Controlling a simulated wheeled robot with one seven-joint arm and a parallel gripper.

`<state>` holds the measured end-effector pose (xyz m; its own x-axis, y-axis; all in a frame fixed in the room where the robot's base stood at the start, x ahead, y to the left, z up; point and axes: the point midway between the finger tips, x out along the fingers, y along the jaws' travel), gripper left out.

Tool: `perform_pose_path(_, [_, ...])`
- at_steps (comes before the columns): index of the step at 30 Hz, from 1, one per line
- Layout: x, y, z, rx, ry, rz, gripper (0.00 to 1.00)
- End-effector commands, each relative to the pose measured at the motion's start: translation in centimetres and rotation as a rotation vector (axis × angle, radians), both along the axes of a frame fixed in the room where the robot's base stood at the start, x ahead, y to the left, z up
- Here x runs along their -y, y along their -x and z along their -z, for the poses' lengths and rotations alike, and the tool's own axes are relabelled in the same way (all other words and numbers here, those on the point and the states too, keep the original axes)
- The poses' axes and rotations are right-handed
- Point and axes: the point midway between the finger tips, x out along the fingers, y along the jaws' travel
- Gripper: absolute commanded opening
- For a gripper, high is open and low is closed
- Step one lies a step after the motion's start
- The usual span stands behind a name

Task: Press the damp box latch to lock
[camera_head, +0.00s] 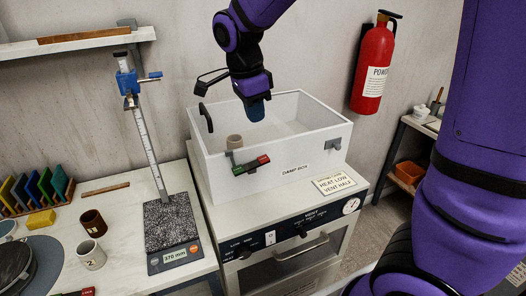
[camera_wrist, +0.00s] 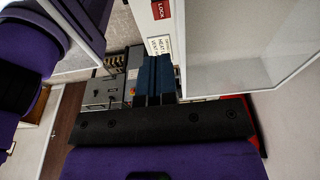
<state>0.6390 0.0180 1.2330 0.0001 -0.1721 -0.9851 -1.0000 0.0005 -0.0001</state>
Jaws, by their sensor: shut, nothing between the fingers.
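The white damp box (camera_head: 285,178) stands on a cabinet in the middle of the head view, its front labelled DAMP BOX. A latch (camera_head: 251,165) with a green end and a red end is on its front face, left of the label. In the wrist view a red LOCK label (camera_wrist: 161,10) shows at the top. My gripper (camera_head: 257,115) points down and appears over the box opening, behind the latch and apart from it; its exact height is unclear. Its blue fingers (camera_wrist: 153,80) are together and empty.
A height gauge (camera_head: 145,130) stands on the left table beside cups. The cabinet front has knobs and a handle (camera_head: 300,246). A red extinguisher (camera_head: 374,65) hangs at right. My arm covers the right side.

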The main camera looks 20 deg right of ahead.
Motion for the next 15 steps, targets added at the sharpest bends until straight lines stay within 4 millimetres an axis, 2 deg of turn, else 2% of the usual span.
perform_pose_path(6, [0.7, 0.0, 4.2, -0.005, 0.002, 0.001, 0.00])
perform_pose_path(15, [1.6, 0.1, 9.2, -0.004, 0.001, 0.000, 0.00])
